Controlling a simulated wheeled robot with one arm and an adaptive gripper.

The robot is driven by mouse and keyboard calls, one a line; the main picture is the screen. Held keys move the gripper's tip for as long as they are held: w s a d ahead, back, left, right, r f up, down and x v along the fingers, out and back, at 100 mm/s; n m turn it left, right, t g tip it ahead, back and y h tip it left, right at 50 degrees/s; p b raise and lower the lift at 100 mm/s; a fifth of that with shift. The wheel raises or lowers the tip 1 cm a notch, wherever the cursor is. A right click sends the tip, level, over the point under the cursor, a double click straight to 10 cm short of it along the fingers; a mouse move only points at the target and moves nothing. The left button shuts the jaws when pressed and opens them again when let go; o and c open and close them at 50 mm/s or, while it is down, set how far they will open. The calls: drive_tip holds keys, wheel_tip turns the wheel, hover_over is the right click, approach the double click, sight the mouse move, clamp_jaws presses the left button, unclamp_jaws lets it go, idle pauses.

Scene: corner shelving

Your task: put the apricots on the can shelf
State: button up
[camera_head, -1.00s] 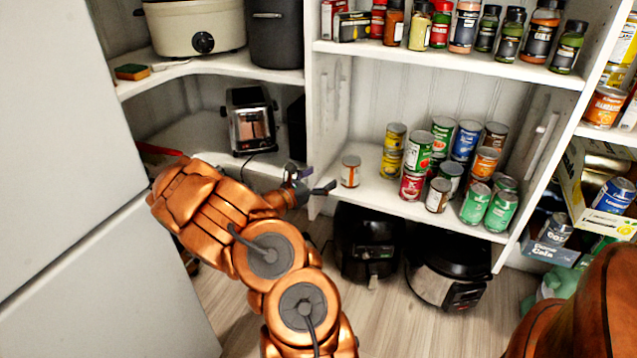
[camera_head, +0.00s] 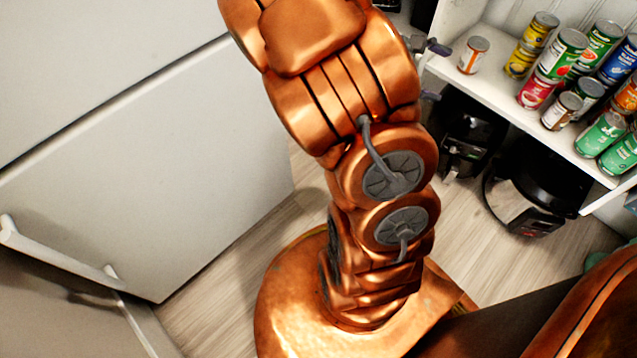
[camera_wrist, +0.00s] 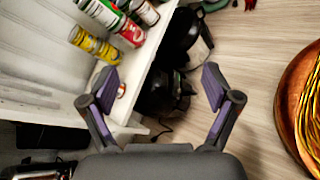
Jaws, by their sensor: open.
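The can shelf (camera_head: 495,78) is at the upper right of the head view. A small can with a white and orange label (camera_head: 473,55) stands upright and alone near its left front edge. It may be the apricots, but its label is too small to read. My gripper (camera_head: 435,70) is just left of this can and partly hidden by my arm. The wrist view shows my gripper (camera_wrist: 160,82) open, with nothing between its fingers. The small can (camera_wrist: 121,90) shows partly behind the left finger, apart from the grip space.
Several other cans (camera_head: 564,54) stand grouped to the right on the shelf. A black appliance (camera_head: 470,130) and a rounded cooker (camera_head: 530,185) stand on the floor below. A large white appliance (camera_head: 150,170) fills the left side. Wooden floor shows between.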

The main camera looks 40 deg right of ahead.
drive_tip(key=s+a+f+t+y, duration=0.1)
drive_tip(key=s+a+y, duration=0.1)
drive_tip(key=a, duration=1)
drive_tip(key=s+a+f+m+t+y, duration=0.1)
drive_tip(key=a+y, duration=0.4)
drive_tip(key=a, duration=0.7)
drive_tip(key=s+a+f+m+t+y, duration=0.1)
drive_tip(key=s+a+t+y, duration=0.2)
drive_tip(key=a, duration=0.9)
drive_tip(key=shift+s+f+y, duration=0.25)
drive_tip(key=shift+y, duration=0.05)
drive_tip(key=w+a+r+t+p, duration=0.1)
drive_tip(key=w+r+p, duration=0.1)
drive_tip(key=r+p, duration=0.75)
drive_tip(key=w+a+r+t+p, duration=0.1)
drive_tip(key=w+r+p, duration=0.2)
drive_tip(key=r+p, duration=0.7)
drive_tip(key=s+d+r+p, duration=0.2)
drive_tip(key=s+r+p, duration=0.1)
drive_tip(key=r+p, duration=1.4)
drive_tip(key=shift+s+d+r+m, duration=0.15)
drive_tip(key=shift+r+m, duration=0.15)
drive_tip(key=shift+r, duration=0.65)
